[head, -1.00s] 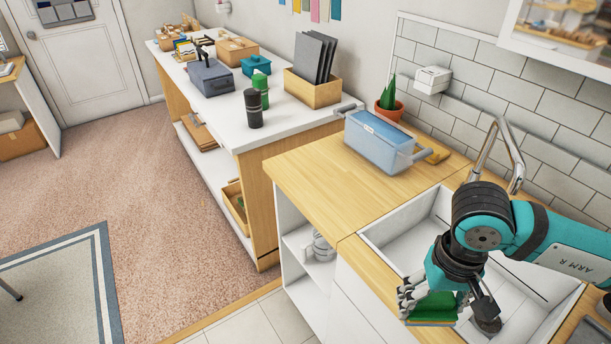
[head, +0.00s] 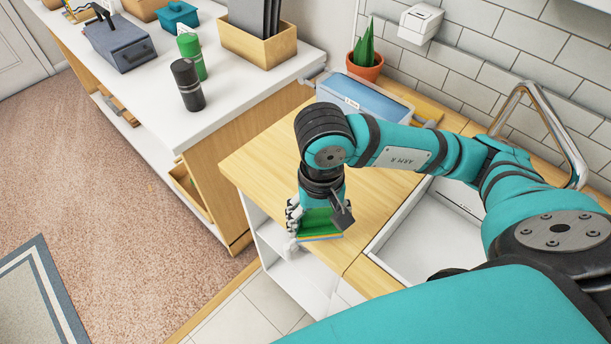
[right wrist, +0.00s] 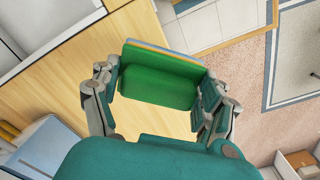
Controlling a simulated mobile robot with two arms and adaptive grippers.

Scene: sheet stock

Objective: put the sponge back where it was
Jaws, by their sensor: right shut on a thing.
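The sponge (head: 318,222) is green with a thin yellow and blue layer along one side. My right gripper (head: 318,218) is shut on it and holds it over the wooden counter (head: 255,160), near the counter's front edge. In the right wrist view the sponge (right wrist: 160,78) sits between the two fingers of my right gripper (right wrist: 155,98). I cannot tell from these views how high it is above the counter. My left gripper is not in view.
A blue-lidded container (head: 345,92) and a potted plant (head: 365,63) stand at the counter's back. The sink (head: 425,230) with its faucet (head: 545,125) is at right. A white bench (head: 215,105) with bottles and boxes is at left. The counter's left part looks clear.

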